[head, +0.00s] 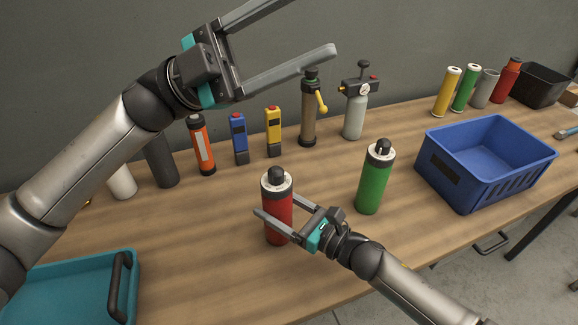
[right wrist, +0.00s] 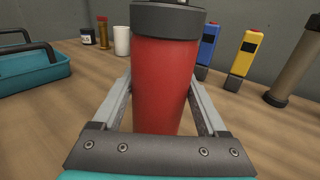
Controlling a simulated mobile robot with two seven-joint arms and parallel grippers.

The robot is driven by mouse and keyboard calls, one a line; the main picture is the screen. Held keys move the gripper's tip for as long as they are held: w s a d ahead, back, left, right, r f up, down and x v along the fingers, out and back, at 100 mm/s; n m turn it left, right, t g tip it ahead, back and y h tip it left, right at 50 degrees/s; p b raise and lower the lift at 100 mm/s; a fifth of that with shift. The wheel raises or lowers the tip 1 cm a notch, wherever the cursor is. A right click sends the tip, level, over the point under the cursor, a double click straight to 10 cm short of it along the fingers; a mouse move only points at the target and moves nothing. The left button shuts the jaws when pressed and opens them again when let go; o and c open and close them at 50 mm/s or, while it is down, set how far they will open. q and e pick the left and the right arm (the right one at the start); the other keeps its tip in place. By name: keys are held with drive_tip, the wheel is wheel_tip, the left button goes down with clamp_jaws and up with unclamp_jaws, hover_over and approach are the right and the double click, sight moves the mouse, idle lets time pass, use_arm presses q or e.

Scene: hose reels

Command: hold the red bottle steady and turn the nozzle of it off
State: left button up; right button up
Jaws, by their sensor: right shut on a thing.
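The red bottle (head: 277,207) stands upright on the wooden table, with a pale collar and a dark nozzle (head: 277,175) on top. My right gripper (head: 272,222) is shut on the body of the red bottle, one finger on each side. In the right wrist view the red bottle (right wrist: 163,85) fills the space between the fingers, and its top is cut off by the frame edge. My left gripper (head: 298,35) is open and empty, raised above the back of the table, well apart from the red bottle.
A green bottle (head: 374,178) stands to the right of the red one. A blue crate (head: 470,185) is farther right and a teal tray (head: 75,275) is at the lower left. Several bottles and devices line the back, including an orange canister (head: 201,148) and a yellow device (head: 273,132).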

use_arm(q)
drive_tip(key=w+a+f+n+t+y, duration=0.3)
drive_tip(key=w+a+n+t, duration=0.3)
drive_tip(key=n+t, duration=0.85)
drive_tip(key=w+a+f+n+t+y, duration=0.35)
drive_tip(key=w+n+t, duration=0.5)
drive_tip(key=n, duration=1.05)
drive_tip(key=n+g+y, duration=0.1)
drive_tip(key=n+g, duration=0.8)
drive_tip(key=n, duration=1.4)
approach(276, 175)
drive_tip(key=w+d+f, duration=0.1)
drive_tip(key=w+d, duration=0.1)
drive_tip(key=x, duration=1)
drive_tip(key=shift+w+d, duration=0.25)
drive_tip(key=shift+w, duration=0.15)
